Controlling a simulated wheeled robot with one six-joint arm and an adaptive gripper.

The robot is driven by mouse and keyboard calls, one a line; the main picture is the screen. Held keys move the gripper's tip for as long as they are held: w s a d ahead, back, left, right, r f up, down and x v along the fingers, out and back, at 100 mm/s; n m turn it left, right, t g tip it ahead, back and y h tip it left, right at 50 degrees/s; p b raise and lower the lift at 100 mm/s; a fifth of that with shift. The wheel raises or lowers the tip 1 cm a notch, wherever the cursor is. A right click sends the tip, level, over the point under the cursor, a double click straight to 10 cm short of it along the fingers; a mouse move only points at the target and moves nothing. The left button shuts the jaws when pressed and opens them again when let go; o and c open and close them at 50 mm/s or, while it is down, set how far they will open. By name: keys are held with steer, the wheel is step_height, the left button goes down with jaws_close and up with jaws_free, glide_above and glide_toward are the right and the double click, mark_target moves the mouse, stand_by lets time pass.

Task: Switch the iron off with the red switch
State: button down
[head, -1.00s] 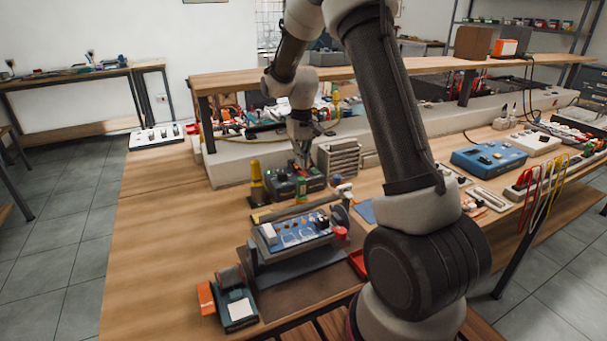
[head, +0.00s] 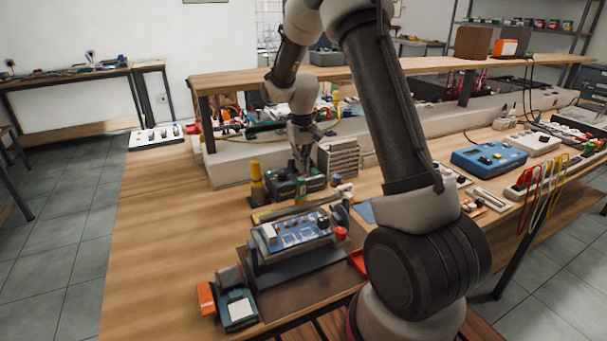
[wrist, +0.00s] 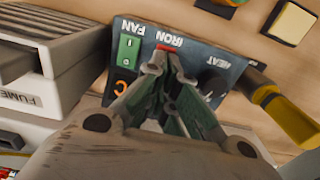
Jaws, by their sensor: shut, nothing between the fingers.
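The dark soldering station (head: 296,187) stands on the bench, left of the ribbed grey box. In the wrist view its panel (wrist: 200,62) appears upside down, with the labels FAN, IRON and HEAT. The red switch (wrist: 168,47) is by the IRON label and is partly hidden behind my fingertips. A green switch (wrist: 129,52) sits by FAN, and a dark knob is under HEAT. My gripper (wrist: 162,66) is shut and empty, its tips at or just short of the red switch; I cannot tell whether they touch. It also shows above the station in the head view (head: 303,168).
A grey ribbed fume box (head: 338,157) stands close to the right of the station. A yellow-and-black holder (head: 257,182) is close on its left. A blue panel unit (head: 297,232) lies in front. The bench's left part is clear.

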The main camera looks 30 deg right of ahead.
steer(key=shift+f, duration=0.35)
steer(key=shift+r, duration=3.5)
steer(key=shift+g, duration=0.5)
steer(key=s, duration=0.1)
steer(key=s+f, duration=0.1)
steer(key=s, duration=0.1)
steer(key=shift+s+f, duration=0.3)
steer(key=shift+f, duration=0.1)
steer(key=s+r+t, duration=0.1)
steer(key=s+r, duration=0.4)
steer(key=s, duration=0.5)
steer(key=s+r+t, duration=0.2)
steer(key=s+r, duration=0.3)
steer(key=s, duration=0.5)
steer(key=s+r+t, duration=0.2)
steer(key=s+r, duration=0.4)
steer(key=s, duration=0.4)
steer(key=shift+a, duration=0.15)
